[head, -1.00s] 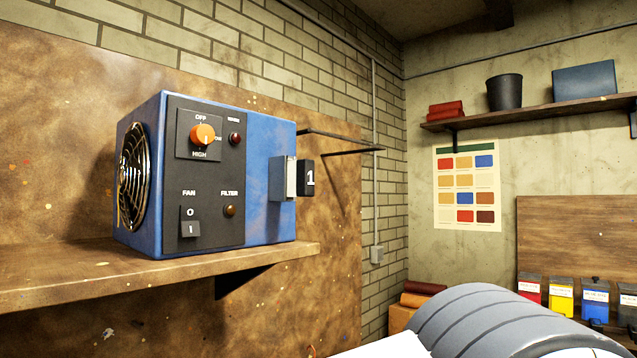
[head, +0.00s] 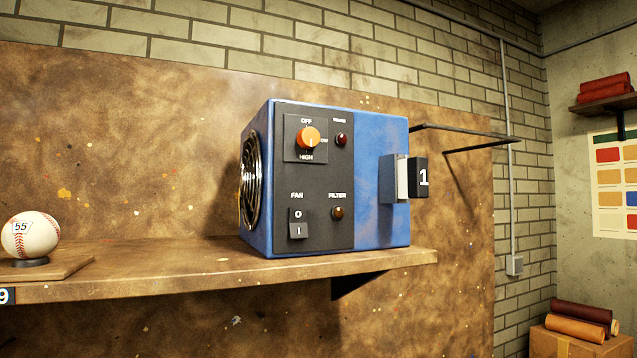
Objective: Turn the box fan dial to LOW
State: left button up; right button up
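The blue box fan (head: 382,180) stands upright on a wooden wall shelf (head: 200,268), its round grille (head: 251,180) facing left. Its dark front panel carries an orange dial (head: 307,138) with OFF printed above, HIGH below, and a partly covered label at its right. The dial's pale pointer mark seems to face down or lower right; its exact setting is hard to tell. A dark red lamp (head: 341,139) is beside the dial. Neither gripper is in view.
A baseball (head: 30,236) rests on a dark ring on a wooden board at the shelf's left. A block marked 1 (head: 419,178) juts from the fan's right side. A black bracket (head: 470,138) projects from the wall behind. Open shelf lies between ball and fan.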

aim_at(308, 138)
jog(key=u, duration=1.1)
jog(key=k, duration=0.45)
jog(key=z, duration=0.95)
